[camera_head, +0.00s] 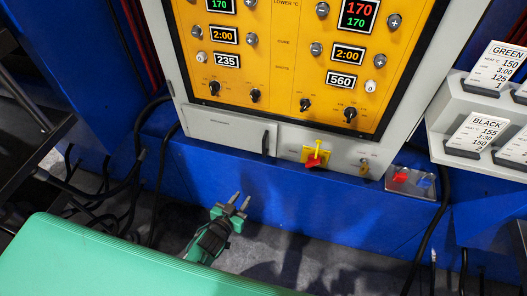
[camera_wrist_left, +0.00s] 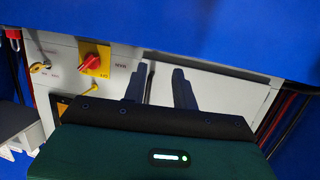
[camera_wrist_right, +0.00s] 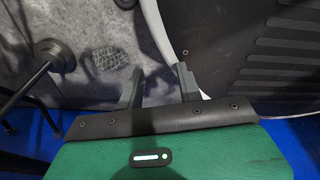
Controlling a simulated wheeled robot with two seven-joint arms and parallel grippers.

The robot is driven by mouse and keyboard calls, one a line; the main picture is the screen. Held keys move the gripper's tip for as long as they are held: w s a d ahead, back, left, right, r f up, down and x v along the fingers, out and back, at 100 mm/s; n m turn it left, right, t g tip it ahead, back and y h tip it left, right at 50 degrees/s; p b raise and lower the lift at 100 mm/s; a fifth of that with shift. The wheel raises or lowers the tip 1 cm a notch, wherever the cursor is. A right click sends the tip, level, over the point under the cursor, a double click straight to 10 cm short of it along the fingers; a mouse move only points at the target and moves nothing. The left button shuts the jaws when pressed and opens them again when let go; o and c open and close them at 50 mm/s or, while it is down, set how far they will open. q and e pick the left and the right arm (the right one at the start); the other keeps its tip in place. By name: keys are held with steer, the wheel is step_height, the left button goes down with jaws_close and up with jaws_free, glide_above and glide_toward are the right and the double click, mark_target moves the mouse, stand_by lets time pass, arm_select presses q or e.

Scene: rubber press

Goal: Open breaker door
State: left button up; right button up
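The breaker door (camera_head: 225,132) is a light grey panel low on the press cabinet, below the yellow control panel, and looks shut. Its dark upright handle (camera_head: 266,142) is at its right edge. My left gripper (camera_head: 239,203) is in front of and below the door, fingers apart and empty, with a visible gap to the handle. In the left wrist view the pale door (camera_wrist_left: 225,92) lies beyond the open fingers (camera_wrist_left: 161,86); the handle seems partly hidden by one finger. My right gripper (camera_wrist_right: 160,86) is open and empty over the floor, out of the head view.
A red rotary switch on a yellow plate (camera_head: 314,156) and a key switch (camera_head: 364,166) are right of the door. Black cables (camera_head: 140,175) hang at left. A green surface (camera_head: 110,265) fills the lower left.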

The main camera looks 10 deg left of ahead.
mark_target(263, 150)
arm_select(q)
step_height(263, 150, up, 10)
steer(key=w+r+t+h, duration=0.1)
steer(key=w+t, duration=0.2)
steer(key=x, duration=0.9)
steer(key=d+f+x, duration=0.1)
steer(key=x, duration=0.3)
steer(key=shift+w+d, duration=0.1)
steer(key=shift+w, duration=0.05)
steer(key=shift+c, duration=0.2)
jaws_close()
